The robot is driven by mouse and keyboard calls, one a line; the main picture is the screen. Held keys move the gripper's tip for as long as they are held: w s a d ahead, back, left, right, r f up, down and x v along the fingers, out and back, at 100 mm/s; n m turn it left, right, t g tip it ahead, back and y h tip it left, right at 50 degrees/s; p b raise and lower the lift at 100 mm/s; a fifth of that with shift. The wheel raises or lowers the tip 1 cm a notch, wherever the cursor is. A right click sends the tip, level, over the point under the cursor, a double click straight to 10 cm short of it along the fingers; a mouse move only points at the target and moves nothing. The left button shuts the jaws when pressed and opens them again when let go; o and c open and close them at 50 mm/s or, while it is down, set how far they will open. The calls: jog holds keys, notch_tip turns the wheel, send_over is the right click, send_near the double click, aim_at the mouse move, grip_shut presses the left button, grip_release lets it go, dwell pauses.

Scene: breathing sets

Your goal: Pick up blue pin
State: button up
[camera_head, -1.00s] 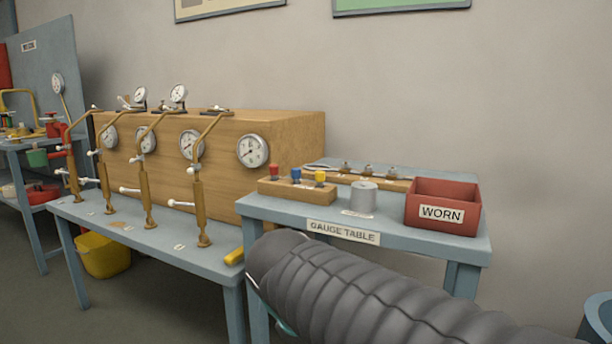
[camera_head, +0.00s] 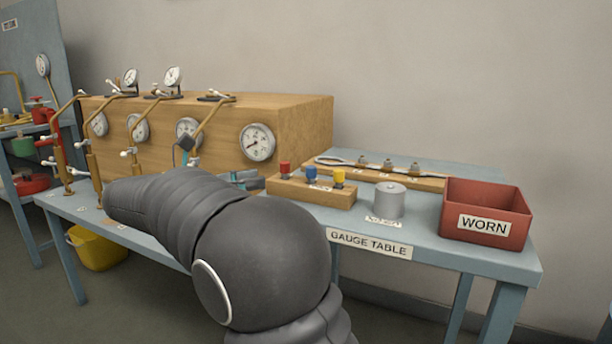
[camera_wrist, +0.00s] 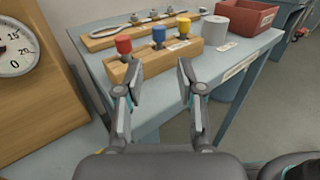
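The blue pin (camera_head: 311,173) stands upright in a small wooden block (camera_head: 322,198) on the gauge table, between a red pin (camera_head: 285,168) and a yellow pin (camera_head: 338,177). In the wrist view the blue pin (camera_wrist: 159,35) is beyond my fingertips, near the middle of the picture. The red pin (camera_wrist: 123,45) is left of it and the yellow pin (camera_wrist: 183,23) right of it. My gripper (camera_wrist: 160,80) is open and empty, its fingers spread in front of the block. In the head view my arm hides most of the gripper.
A grey cylinder (camera_head: 389,200) and a red WORN box (camera_head: 485,211) stand right of the block. Behind it lies a wooden rack (camera_head: 400,178) with metal parts. A large wooden gauge box (camera_head: 290,125) stands close on the left, with brass pipes in front.

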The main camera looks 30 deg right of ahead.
send_near(311, 167)
jog(key=d, duration=0.4)
jog(key=shift+d+f, duration=0.25)
jog(key=shift+w+d+f, duration=0.1)
jog(key=shift+d, duration=1.3)
jog(key=shift+w+d+f, duration=0.1)
jog(key=shift+d, duration=1.35)
grip_shut()
